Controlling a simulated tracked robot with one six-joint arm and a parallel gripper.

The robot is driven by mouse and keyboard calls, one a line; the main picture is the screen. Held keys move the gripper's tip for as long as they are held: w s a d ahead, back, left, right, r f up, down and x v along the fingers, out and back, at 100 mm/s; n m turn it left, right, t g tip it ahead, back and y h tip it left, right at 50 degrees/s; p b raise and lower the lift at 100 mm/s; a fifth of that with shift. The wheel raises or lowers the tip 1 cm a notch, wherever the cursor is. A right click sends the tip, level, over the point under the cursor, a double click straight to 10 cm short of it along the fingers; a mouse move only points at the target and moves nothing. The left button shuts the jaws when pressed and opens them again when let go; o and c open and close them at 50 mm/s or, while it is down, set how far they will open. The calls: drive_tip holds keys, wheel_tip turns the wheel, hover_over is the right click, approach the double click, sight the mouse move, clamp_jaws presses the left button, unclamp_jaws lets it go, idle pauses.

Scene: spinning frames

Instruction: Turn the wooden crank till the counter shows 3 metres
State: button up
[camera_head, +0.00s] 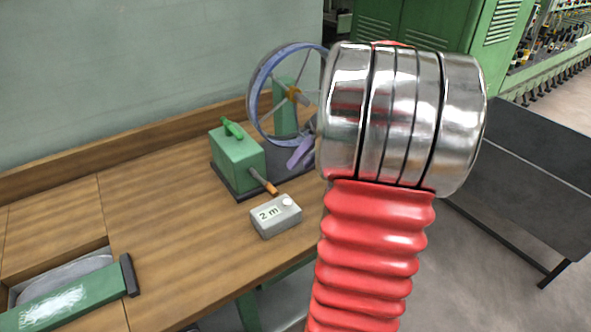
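The wooden crank handle (268,186) is a short brown grip on a thin dark rod. The rod sticks out of the front right of a green machine box (237,160) on the bench. No gripper is seen touching the handle. The grey counter (276,216) stands on the bench in front of it and reads "2 m", with a white round knob on top. My arm's metal joint and red bellows fill the middle right and hide what lies behind. My gripper cannot be made out. A small purple piece (300,152) shows left of the joint; I cannot tell what it belongs to.
A blue spoked wheel (256,91) stands behind the green box, partly hidden by my arm. A green bar (68,300) lies over a recess at lower left. The wooden bench top (165,225) is clear between. A dark table (535,195) stands at right.

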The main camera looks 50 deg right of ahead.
drive_tip(key=shift+s+d+r, duration=0.15)
drive_tip(key=shift+s+r, duration=0.1)
drive_tip(key=shift+r, duration=0.15)
drive_tip(key=shift+w+a, duration=0.15)
drive_tip(key=shift+a, duration=0.25)
drive_tip(key=c, duration=0.3)
drive_tip(key=a+n, duration=0.2)
drive_tip(key=w+a+r+n, duration=0.1)
drive_tip(key=a+n, duration=0.1)
drive_tip(key=a, duration=0.1)
drive_tip(key=a+n+g, duration=0.1)
drive_tip(key=a+n, duration=0.2)
drive_tip(key=shift+w+a+r, duration=0.15)
drive_tip(key=shift+w+r, duration=0.1)
drive_tip(key=shift+r, duration=0.1)
clamp_jaws()
drive_tip(key=s+a+n+h, duration=0.1)
drive_tip(key=s+a+n, duration=0.3)
drive_tip(key=a+n, duration=0.9)
drive_tip(key=s+a+n+t+h, duration=0.1)
drive_tip(key=s+a+n, duration=0.4)
drive_tip(key=a+n, duration=0.8)
drive_tip(key=n+h, duration=0.1)
drive_tip(key=n, duration=0.5)
drive_tip(key=shift+a+r+n, duration=0.15)
drive_tip(key=shift+r+n, duration=0.05)
drive_tip(key=shift+n, duration=0.1)
drive_tip(key=shift+s, duration=0.1)
